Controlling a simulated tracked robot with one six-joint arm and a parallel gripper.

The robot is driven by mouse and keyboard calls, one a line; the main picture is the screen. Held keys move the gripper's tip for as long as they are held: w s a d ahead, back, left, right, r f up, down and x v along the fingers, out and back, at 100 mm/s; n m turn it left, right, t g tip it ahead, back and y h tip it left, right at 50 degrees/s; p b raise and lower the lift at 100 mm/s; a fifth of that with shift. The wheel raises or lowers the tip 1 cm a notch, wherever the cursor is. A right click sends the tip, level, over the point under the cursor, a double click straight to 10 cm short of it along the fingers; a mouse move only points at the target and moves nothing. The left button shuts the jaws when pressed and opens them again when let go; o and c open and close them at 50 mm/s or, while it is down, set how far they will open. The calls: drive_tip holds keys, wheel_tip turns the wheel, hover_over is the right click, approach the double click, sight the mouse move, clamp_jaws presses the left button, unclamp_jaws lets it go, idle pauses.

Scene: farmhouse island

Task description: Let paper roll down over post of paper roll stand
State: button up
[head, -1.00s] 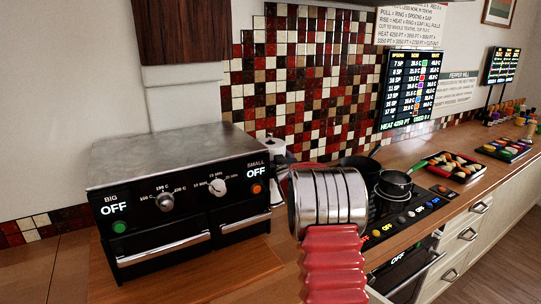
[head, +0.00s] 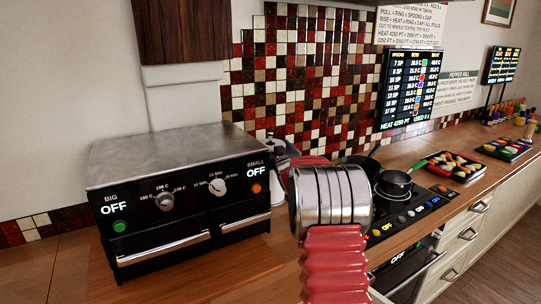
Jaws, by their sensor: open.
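A white upright shape (head: 277,188), apparently the paper roll, shows in a narrow strip between the oven's right side and my arm. My metal and red arm link in the foreground covers most of that spot. My gripper (head: 282,151) is small and partly hidden behind my arm, close to the top of the white shape. I cannot see its fingertips clearly, nor whether they touch the roll. The stand's post and base cannot be made out, so I cannot tell how the roll sits on it.
A black and steel oven (head: 180,190) stands on the wooden counter at left. A black pot (head: 393,185) is on the hob right of my arm. Trays of food (head: 455,165) lie farther right. A tiled wall (head: 300,85) closes off the back.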

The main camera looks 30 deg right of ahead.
wheel_tip(320, 180, up, 7)
drive_tip(key=shift+f, duration=0.2)
idle(1.1)
